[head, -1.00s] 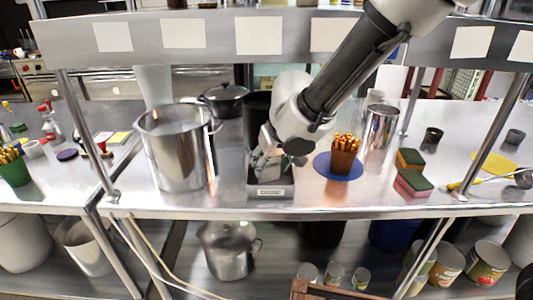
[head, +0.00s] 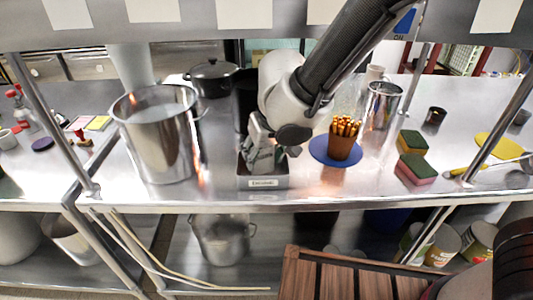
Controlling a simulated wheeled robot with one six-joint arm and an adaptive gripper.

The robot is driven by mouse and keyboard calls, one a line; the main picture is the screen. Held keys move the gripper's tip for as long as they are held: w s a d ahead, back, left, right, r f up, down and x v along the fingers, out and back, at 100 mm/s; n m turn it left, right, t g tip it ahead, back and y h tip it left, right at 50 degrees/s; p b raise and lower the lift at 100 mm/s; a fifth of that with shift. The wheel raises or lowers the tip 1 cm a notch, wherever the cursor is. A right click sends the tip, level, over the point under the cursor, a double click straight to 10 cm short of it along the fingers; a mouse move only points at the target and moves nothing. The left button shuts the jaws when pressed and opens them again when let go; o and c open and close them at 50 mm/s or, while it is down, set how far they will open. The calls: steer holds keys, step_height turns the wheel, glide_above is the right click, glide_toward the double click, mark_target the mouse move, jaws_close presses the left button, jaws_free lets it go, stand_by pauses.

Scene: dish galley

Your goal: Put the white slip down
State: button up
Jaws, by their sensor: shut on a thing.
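My gripper (head: 264,155) points down into a small grey labelled bin (head: 264,183) at the front of the steel counter. Its fingers are shut, with their tips partly hidden by the bin's front wall. The white slip between them is hard to make out against the pale grey fingers. I cannot tell whether it touches the bin's floor.
A large steel pot (head: 158,140) stands left of the bin. A brown cup of orange sticks (head: 342,145) stands on a blue disc (head: 322,155) to the right, close to my arm. Sponges (head: 414,168) lie further right. A slatted wooden thing (head: 340,275) is below in front.

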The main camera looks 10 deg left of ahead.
steer(key=shift+f, duration=0.2)
steer(key=o, duration=0.6)
steer(key=v, duration=1.2)
steer(key=shift+r, duration=0.1)
